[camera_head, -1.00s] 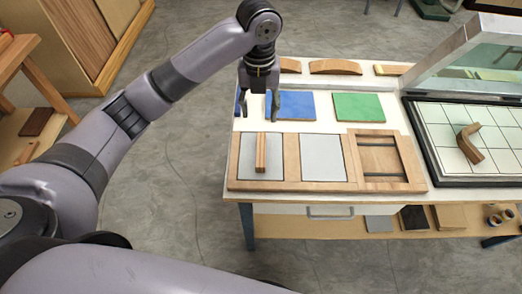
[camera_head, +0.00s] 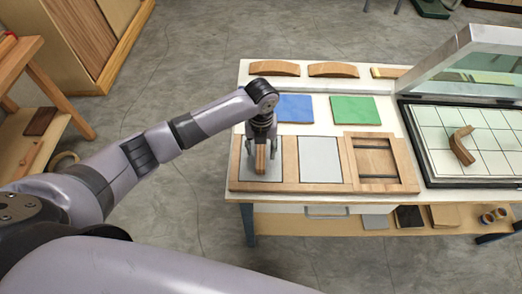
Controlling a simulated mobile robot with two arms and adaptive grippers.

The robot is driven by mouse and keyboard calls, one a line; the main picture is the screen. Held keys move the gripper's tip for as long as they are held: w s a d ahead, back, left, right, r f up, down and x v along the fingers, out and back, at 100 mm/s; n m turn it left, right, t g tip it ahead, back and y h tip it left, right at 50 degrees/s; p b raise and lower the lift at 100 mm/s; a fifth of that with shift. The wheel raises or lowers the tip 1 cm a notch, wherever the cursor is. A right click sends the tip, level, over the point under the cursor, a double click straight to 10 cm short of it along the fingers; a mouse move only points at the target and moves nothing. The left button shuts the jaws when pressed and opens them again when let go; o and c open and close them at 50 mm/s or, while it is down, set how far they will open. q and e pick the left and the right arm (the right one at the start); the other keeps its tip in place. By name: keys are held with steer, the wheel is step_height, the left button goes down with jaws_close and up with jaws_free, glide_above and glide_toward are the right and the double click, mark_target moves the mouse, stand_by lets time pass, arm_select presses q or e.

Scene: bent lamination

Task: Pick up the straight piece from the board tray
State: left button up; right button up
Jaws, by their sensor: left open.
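The straight piece (camera_head: 260,158) is a short light-brown wooden bar in the left compartment of the board tray, lying on a grey pad. Contact between fingers and bar cannot be made out. The far end of the bar is hidden under the gripper. My right gripper is not in view.
Blue (camera_head: 295,108) and green (camera_head: 355,110) squares lie behind the tray. Curved wooden pieces (camera_head: 333,69) line the table's back edge. At right, an open-lidded press (camera_head: 485,183) with a white gridded bed holds a bent wooden piece (camera_head: 461,146).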

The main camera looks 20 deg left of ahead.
arm_select(q)
steer(key=shift+f, duration=0.85)
steer(key=shift+c, duration=0.2)
jaws_close()
